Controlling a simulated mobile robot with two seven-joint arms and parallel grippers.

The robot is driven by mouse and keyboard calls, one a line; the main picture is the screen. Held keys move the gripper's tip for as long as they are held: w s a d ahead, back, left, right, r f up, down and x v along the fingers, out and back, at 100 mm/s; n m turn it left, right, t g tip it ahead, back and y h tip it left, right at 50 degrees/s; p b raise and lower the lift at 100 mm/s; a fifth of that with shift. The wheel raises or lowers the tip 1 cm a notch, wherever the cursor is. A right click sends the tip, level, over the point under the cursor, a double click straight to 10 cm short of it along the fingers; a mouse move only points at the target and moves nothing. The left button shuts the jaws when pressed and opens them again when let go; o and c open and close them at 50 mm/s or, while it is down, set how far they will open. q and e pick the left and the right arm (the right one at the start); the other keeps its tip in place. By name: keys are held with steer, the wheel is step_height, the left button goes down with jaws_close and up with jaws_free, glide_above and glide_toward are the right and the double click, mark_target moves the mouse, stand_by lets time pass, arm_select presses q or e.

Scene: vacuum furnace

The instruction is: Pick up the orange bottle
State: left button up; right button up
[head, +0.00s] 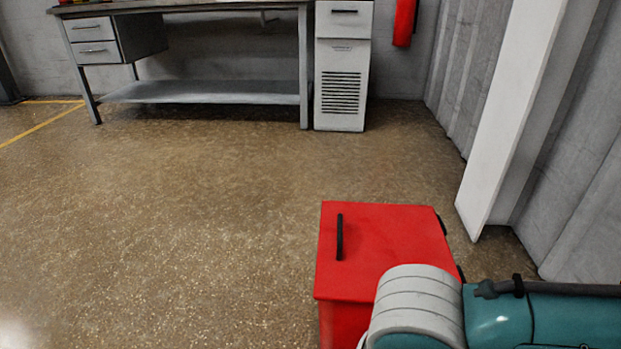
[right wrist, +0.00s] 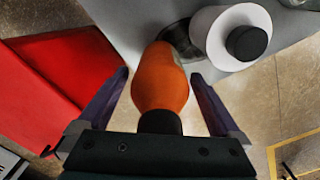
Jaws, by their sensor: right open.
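The orange bottle (right wrist: 160,82) shows in the right wrist view, in the middle of the picture with its dark cap towards my gripper's palm. My right gripper (right wrist: 158,75) is open, with one finger on each side of the bottle. Small gaps show between the fingers and the bottle, so it is not gripped. The bottle does not show in the head view. My left gripper is in neither view.
A white bottle (right wrist: 222,22) with a black cap stands close right of the orange one on a grey surface (right wrist: 297,22). A red cabinet (head: 380,235) is beside my right arm. A workbench (head: 200,93) and grey unit (head: 342,70) stand behind open floor.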

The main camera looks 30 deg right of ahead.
jaws_close()
stand_by(0.7)
